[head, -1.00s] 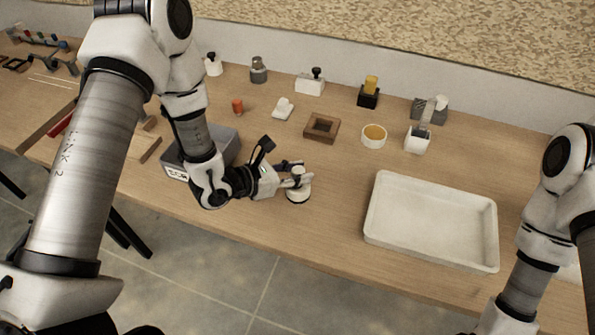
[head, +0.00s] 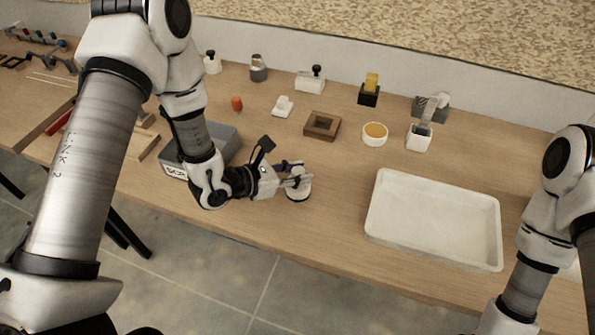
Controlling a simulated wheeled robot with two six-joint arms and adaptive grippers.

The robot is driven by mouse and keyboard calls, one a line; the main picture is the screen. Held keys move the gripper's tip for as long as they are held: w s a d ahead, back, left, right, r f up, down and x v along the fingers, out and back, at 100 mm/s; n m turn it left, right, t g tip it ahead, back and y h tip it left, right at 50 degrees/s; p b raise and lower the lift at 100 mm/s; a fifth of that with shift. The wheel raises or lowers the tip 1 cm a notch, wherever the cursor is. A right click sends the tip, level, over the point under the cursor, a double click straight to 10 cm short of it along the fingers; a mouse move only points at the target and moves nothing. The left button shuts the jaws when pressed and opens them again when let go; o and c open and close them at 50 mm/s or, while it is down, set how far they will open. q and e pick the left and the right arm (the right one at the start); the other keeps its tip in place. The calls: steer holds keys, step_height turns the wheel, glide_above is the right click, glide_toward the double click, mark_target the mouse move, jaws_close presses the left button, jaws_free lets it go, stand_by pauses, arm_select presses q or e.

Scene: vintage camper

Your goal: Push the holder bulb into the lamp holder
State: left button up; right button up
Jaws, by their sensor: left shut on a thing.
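The lamp holder (head: 298,197) is a small, round white piece with a dark lower edge, standing on the table near its front edge. A small pale piece, which I take to be the holder bulb (head: 304,171), is between the fingertips of my left gripper (head: 297,176), directly above the holder. My left gripper is shut on it, reaching in from the left. The fingers cover much of both pieces, so I cannot tell how deep the bulb sits in the holder. My right arm is at the right edge; its gripper is out of the picture.
A white tray (head: 384,240) lies to the right. Behind stand a brown square frame (head: 336,125), a yellow-filled white dish (head: 374,141) and several small blocks. A grey box (head: 222,147) is behind my left forearm. The table between holder and tray is clear.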

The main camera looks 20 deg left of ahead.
arm_select(q)
steer(key=shift+f, duration=0.15)
steer(key=o, duration=1)
steer(key=shift+c, duration=0.2)
steer(key=shift+a, duration=0.1)
steer(key=v, duration=1.2)
